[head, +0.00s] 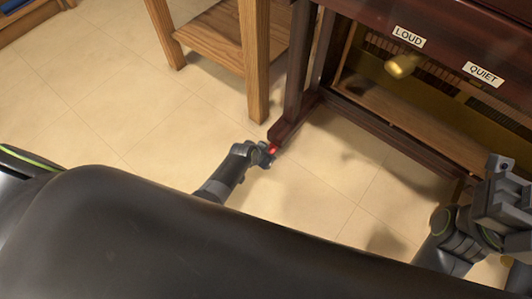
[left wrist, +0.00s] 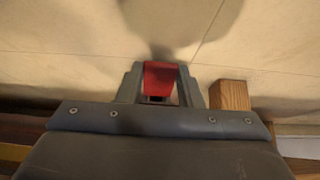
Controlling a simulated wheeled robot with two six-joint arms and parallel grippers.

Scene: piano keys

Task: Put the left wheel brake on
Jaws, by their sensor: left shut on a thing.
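The piano's left wheel brake is a small red lever (head: 273,150) at the foot of the piano's left front leg, near the floor. My left gripper (head: 268,154) is at that foot. In the left wrist view the red lever (left wrist: 158,80) sits between the two fingers of my left gripper (left wrist: 160,88), which are shut on it. The wheel itself is hidden. My right gripper (head: 502,190) is at the right edge of the head view, away from the lever; its fingertips do not show clearly.
The dark red piano (head: 450,30) stands at the upper right, with labels LOUD (head: 409,37) and QUIET (head: 483,74) and a brass pedal (head: 401,66). A wooden table (head: 255,60) stands left of its leg. The tiled floor (head: 110,110) is clear at left.

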